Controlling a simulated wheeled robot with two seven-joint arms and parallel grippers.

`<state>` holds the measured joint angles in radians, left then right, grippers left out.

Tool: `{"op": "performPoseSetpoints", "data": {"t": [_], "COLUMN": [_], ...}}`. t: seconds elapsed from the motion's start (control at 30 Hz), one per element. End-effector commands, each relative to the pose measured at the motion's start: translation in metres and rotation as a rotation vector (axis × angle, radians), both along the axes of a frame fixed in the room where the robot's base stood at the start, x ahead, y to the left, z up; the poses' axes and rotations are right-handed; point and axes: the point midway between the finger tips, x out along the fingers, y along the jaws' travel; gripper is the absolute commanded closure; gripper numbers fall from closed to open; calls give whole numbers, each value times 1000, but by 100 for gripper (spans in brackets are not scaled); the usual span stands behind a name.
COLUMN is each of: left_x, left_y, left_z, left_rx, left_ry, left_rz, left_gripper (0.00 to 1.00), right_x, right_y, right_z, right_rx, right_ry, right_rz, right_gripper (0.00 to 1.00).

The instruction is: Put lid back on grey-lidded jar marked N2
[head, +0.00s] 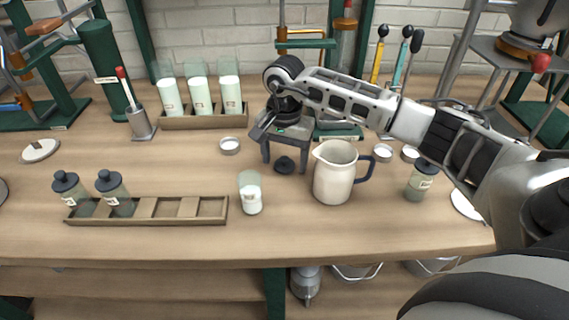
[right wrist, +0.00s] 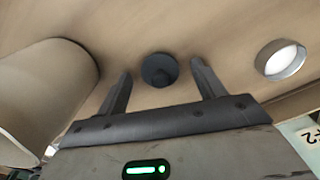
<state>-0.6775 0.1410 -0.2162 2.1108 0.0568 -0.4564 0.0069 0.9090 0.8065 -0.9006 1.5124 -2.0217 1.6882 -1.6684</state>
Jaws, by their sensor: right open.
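A small dark grey lid with a knob (head: 285,165) lies loose on the table; it also shows in the right wrist view (right wrist: 158,70). My right gripper (head: 284,160) is open and points down over this lid. In the right wrist view its fingers (right wrist: 161,75) stand apart on either side of the lid, with no visible grip. An open glass jar with white contents (head: 250,195) stands left of the lid. Two dark-lidded jars (head: 70,190) (head: 115,192) stand in the front rack. Another dark-topped jar (head: 420,183) stands at the right. I cannot read N2 on any jar. My left gripper is out of view.
A cream pitcher (head: 334,178) stands close right of my gripper, also large in the wrist view (right wrist: 40,95). A silver-rimmed lid (head: 230,145) lies to the left. The front rack (head: 165,219) has empty slots. Several tall jars stand in a back tray (head: 205,122).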

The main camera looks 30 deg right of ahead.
Motion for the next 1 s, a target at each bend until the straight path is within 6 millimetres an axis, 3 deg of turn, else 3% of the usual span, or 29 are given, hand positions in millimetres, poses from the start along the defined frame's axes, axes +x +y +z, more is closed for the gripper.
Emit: {"op": "performPoseSetpoints", "data": {"t": [0.03, 0.2, 0.73, 0.9, 1.0], "left_x": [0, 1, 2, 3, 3], "left_y": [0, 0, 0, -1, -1], "left_z": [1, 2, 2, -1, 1], "left_rx": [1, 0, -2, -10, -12], "left_ry": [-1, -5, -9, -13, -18], "left_rz": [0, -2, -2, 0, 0], "left_gripper": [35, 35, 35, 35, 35], "right_x": [0, 0, 0, -1, -23], "right_y": [0, 0, -1, 0, 5], "right_z": [0, 0, 8, 36, 60], "right_rx": [0, 0, -2, 0, -3], "right_ry": [0, 0, -3, -6, -7], "right_rz": [0, 0, -1, 2, 5], "right_gripper": [31, 79, 79, 79, 79]}}
